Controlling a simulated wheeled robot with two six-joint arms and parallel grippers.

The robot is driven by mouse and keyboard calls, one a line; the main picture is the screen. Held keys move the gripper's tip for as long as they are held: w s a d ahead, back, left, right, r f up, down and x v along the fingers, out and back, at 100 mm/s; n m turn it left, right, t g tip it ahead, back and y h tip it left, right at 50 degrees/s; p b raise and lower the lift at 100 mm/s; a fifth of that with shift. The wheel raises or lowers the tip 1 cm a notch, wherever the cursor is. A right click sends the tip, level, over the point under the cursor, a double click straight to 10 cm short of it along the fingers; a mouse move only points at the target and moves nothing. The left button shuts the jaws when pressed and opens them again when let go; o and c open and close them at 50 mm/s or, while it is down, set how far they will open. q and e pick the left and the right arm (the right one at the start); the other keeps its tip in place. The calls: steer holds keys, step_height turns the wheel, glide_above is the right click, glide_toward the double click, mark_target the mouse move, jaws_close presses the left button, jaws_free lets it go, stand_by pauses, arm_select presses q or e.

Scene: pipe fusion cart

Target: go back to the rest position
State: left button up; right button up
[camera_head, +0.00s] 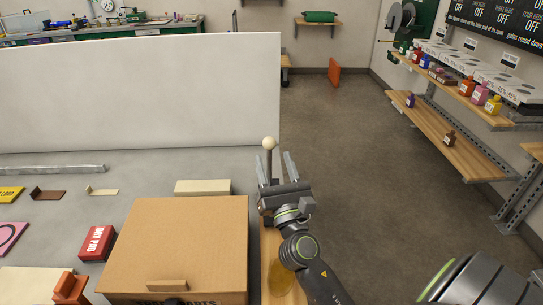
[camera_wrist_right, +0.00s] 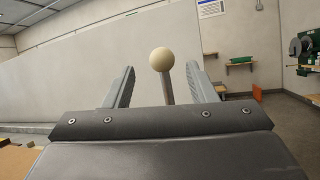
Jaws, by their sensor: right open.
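My right gripper (camera_head: 278,168) is open, its two fingers spread and pointing away toward the white panel. It is at the right edge of the cart top, just right of the cardboard box. A pale ball on a thin grey post (camera_head: 269,143) shows between its fingers in the head view. In the right wrist view the ball (camera_wrist_right: 162,59) also appears between the open fingers (camera_wrist_right: 160,88), beyond the gripper body; I cannot tell whether the post touches a finger. My left gripper is not in view.
The cardboard box (camera_head: 177,240) stands close left of my right arm. A tall white panel (camera_head: 140,95) rises behind the grey cart top (camera_head: 140,175). A red box (camera_head: 97,243) and small brackets lie at left. Floor (camera_head: 345,150) is clear at right, before wall shelves (camera_head: 450,135).

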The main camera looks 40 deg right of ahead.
steer(key=shift+s, duration=0.15)
stand_by(0.4)
steer(key=s+d+f+m+g+h, duration=0.1)
steer(key=s+d+f+m+g, duration=0.2)
steer(key=s+f+m+g, duration=0.5)
steer(key=s+d+f+m+g+h, duration=0.15)
steer(key=d+f+m, duration=0.35)
steer(key=m, duration=0.6)
steer(key=s+a+f+m+g+y, duration=0.4)
steer(key=s+a+f+m, duration=0.15)
steer(key=s, duration=0.35)
steer(key=s+a+f+m+g+y, duration=0.4)
steer(key=s+f+m+g, duration=0.1)
steer(key=s+f+m, duration=0.25)
step_height(320, 180, down, 25)
steer(key=d+g, duration=0.1)
steer(key=s+a+f+g+y, duration=0.1)
steer(key=s+f, duration=1.4)
steer(key=shift+s+f, duration=0.15)
steer(key=shift+s, duration=0.05)
